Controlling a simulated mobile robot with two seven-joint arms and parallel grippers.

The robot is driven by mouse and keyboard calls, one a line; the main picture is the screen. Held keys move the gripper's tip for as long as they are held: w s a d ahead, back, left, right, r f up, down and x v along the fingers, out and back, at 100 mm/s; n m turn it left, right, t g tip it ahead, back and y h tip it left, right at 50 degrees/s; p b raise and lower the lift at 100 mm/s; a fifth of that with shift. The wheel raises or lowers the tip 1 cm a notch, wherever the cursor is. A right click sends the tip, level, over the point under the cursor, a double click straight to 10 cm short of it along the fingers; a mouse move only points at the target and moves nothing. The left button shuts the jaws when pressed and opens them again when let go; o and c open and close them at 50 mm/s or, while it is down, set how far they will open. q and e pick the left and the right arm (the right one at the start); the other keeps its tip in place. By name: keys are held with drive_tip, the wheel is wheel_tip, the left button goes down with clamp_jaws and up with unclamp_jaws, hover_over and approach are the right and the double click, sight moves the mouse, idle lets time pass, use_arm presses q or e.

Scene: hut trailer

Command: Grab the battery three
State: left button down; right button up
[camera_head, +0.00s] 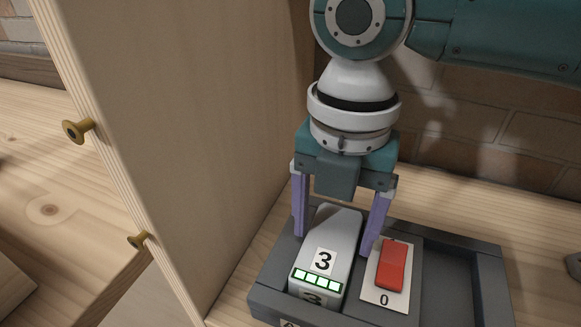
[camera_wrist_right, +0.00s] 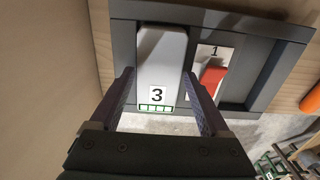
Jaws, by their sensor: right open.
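The battery three (camera_head: 325,250) is a pale grey block with a "3" label and a row of green lights. It sits in the left bay of a dark grey tray (camera_head: 267,289). My right gripper (camera_head: 335,245) is open above it, with one purple finger on each side of the battery. In the right wrist view the battery (camera_wrist_right: 162,65) lies between the two fingertips (camera_wrist_right: 158,75). Whether the fingers touch it I cannot tell. My left gripper is not in view.
A red switch (camera_head: 391,265) on a white plate marked "0" is just right of the battery, close to the right finger. An empty bay (camera_head: 447,280) lies farther right. A tall wooden panel (camera_head: 185,120) stands close on the left. A brick wall (camera_head: 510,130) is behind.

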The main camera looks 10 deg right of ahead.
drive_tip(key=shift+f, duration=0.65)
clamp_jaws()
